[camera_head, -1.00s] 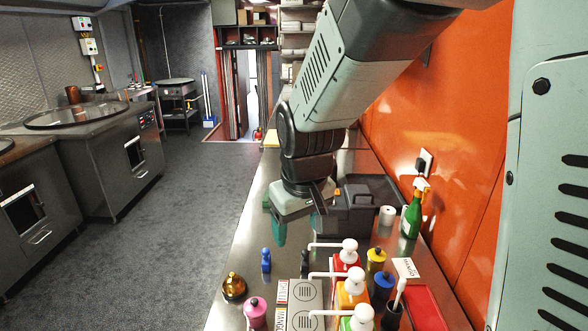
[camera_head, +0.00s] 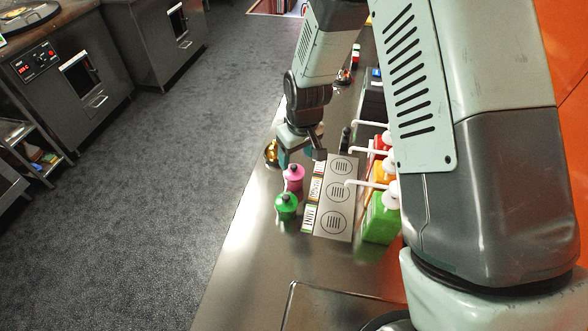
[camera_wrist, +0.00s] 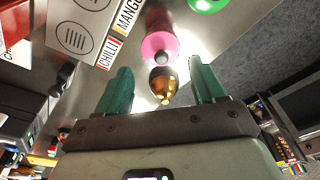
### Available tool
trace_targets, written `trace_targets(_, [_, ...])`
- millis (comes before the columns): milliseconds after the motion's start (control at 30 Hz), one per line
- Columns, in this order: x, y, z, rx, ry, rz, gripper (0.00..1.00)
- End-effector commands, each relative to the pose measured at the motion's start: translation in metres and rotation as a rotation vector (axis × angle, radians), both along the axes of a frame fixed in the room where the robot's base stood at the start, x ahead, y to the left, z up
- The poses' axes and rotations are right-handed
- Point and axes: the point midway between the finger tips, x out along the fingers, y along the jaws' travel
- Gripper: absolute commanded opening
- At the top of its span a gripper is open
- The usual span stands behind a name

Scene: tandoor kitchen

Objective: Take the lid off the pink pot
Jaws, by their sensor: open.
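My gripper (camera_head: 300,156) hangs just behind the pink pot in the head view. Its two teal fingers are apart in the wrist view (camera_wrist: 161,76), with nothing held. A gold-brown pot (camera_wrist: 163,82) shows between the fingers there; I cannot tell how deep it sits between them.
A green pot (camera_head: 286,207) stands in front of the pink one. To the right are a labelled grey box (camera_head: 338,195) and several pump bottles, including a green one (camera_head: 380,222). The counter's left edge is close to the pots. The counter (camera_head: 250,270) is clear at the front.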

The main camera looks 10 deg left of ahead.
Motion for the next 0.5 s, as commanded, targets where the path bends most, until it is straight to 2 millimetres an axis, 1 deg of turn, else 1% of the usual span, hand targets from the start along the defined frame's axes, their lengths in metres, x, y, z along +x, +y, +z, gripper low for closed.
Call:
trace_targets(200, [0.003, 0.006, -0.032, -0.001, 0.003, 0.0, 0.69])
trace_targets(300, [0.004, 0.007, -0.043, 0.0, 0.001, 0.0, 0.69])
trace_targets(400, [0.005, 0.007, -0.048, -0.001, 0.001, -0.001, 0.69])
trace_targets(500, [0.005, 0.007, -0.048, 0.0, 0.0, -0.001, 0.69])
